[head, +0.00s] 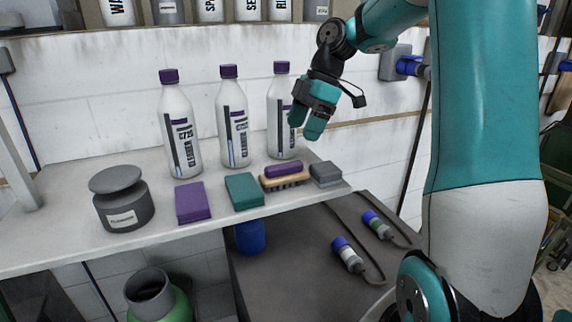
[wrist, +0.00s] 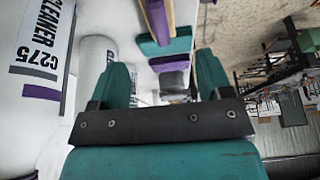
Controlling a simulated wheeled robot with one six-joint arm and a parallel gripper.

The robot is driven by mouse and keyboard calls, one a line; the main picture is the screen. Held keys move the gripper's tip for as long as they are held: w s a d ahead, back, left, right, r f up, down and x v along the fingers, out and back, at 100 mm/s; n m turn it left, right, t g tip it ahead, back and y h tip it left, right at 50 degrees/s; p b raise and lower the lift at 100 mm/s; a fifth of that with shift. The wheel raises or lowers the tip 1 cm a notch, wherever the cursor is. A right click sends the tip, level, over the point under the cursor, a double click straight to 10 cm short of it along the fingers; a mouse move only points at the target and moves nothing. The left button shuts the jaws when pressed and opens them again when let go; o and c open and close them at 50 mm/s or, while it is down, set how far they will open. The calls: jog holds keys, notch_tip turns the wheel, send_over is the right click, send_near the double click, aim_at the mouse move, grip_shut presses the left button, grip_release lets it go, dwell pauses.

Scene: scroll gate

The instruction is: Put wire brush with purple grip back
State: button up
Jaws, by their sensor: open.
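The wire brush (head: 284,177) has a purple grip, a tan wooden body and dark bristles. It lies on the white shelf (head: 75,238), bristles down, between a teal block (head: 243,191) and a grey block (head: 325,174). My gripper (head: 312,125) is open and empty, above and behind the brush, in front of the rightmost bottle. The brush seems to show partly at the top of the wrist view (wrist: 157,18), cut off by the frame edge. My gripper's two teal fingers stand apart in the wrist view (wrist: 162,82), with nothing between them.
Three white bottles with purple caps (head: 233,120) stand behind the blocks. A purple block (head: 192,203) and a dark grey pot (head: 123,203) lie to the left.

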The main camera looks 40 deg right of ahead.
jog(key=s+a+m, duration=0.2)
jog(key=a, duration=0.8)
jog(key=s+a+f+m, duration=0.1)
jog(key=s+a+m, duration=0.2)
jog(key=s+a, duration=0.5)
jog(key=s+a+f+m+g, duration=0.1)
jog(key=s+a+f+m, duration=0.1)
jog(key=s+a, duration=0.6)
jog(key=s, duration=0.2)
jog(key=shift+s+f+m, duration=0.3)
jog(key=shift+s+m, duration=0.1)
jog(key=shift+a+f, duration=0.1)
notch_tip(320, 180, down, 6)
jog(key=b, duration=0.6)
jog(key=shift+f, duration=0.1)
